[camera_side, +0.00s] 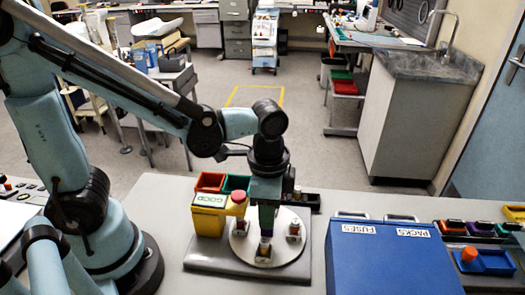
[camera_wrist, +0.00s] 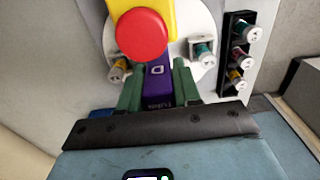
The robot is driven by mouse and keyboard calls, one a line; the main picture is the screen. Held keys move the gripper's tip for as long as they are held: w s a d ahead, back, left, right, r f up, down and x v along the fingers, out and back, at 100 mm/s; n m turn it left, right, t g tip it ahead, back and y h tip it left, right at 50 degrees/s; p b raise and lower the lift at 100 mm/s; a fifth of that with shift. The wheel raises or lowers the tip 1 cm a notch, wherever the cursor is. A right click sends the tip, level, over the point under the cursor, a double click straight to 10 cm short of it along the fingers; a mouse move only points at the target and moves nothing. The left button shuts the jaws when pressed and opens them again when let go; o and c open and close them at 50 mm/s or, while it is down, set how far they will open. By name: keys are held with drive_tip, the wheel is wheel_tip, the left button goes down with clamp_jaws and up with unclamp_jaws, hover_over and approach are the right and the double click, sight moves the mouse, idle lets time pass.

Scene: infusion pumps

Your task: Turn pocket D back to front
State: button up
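Pocket D, a purple block with a white D label, shows in the wrist view (camera_wrist: 157,88) and as a narrow purple strip in the side view (camera_side: 267,220). It is upright at the round white plate (camera_side: 240,245). My gripper (camera_wrist: 158,78) points down over the plate, with one green finger close against each side of the pocket. It looks shut on the pocket; the finger contact is partly hidden. Small capped vials in holders stand around it on the plate, such as one at the right (camera_wrist: 201,50).
A yellow box (camera_side: 207,222) with a red button (camera_side: 238,196) stands close to the left of my gripper. Red (camera_side: 210,181) and green bins are behind it. A black vial rack (camera_wrist: 237,55) stands beside the plate. A blue case (camera_side: 385,265) is at the right.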

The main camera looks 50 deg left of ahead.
clamp_jaws()
drive_tip(key=shift+m, duration=9.1)
drive_tip(key=o, duration=0.8)
unclamp_jaws()
drive_tip(key=shift+o, duration=0.2)
